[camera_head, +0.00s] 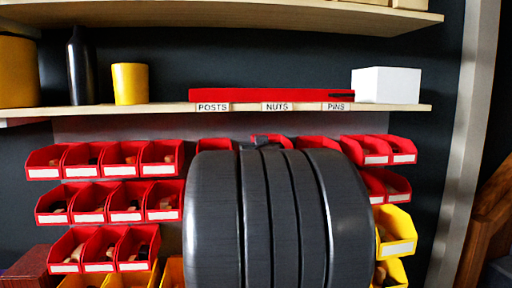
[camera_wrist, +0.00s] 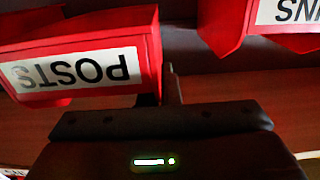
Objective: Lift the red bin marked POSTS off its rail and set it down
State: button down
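The red bin with the POSTS label (camera_wrist: 75,72) fills the upper left of the wrist view, its white label upside down in the picture. My gripper (camera_wrist: 172,84) shows there as a dark body with a narrow dark finger part close by the bin's right edge. The other finger is not clear, so I cannot tell if it grips. In the head view, a small dark part at the top of my arm, at my gripper (camera_head: 262,143), is close to a red bin (camera_head: 272,138). Its label is unreadable there, and my arm hides most of that area.
Rows of red bins (camera_head: 160,152) fill the rack, with yellow bins (camera_head: 397,228) low right. A shelf (camera_head: 150,110) with POSTS, NUTS and PINS tags runs above.

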jog(key=s+d+p, duration=0.3)
jog(key=s+p, duration=0.2)
jog(key=s, duration=1)
jog(key=shift+s, duration=0.2)
dwell(1.1)
dwell(0.4)
